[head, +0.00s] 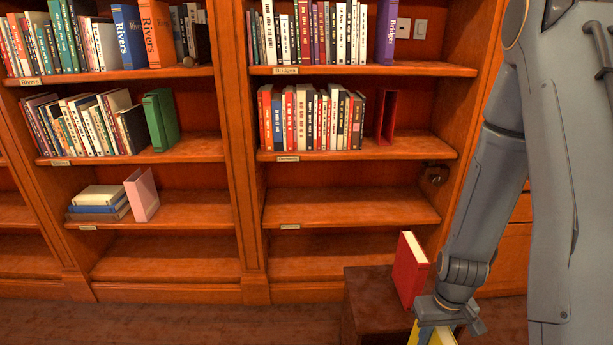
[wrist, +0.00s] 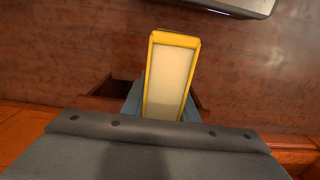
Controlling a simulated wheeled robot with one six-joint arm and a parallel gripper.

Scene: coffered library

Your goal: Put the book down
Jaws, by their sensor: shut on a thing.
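A yellow book (head: 432,337) is in my gripper (head: 440,318), at the bottom of the head view near the right, where the frame edge cuts it off. In the wrist view the yellow book (wrist: 171,78) sticks out beyond the gripper, with its cream page edge facing the camera and yellow covers around it. The fingers are mostly hidden behind the gripper body. A red book (head: 411,272) stands upright, slightly tilted, on a small dark wooden stand (head: 368,295), just left of and beyond my gripper.
A wooden bookcase (head: 252,200) fills the back, with labelled shelves of books. The lower right-hand shelf (head: 345,208) is empty. A red bookend (head: 387,118) stands on the shelf above. A pink bookend (head: 143,195) and stacked books (head: 100,200) sit on the left. Brown floor lies in front.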

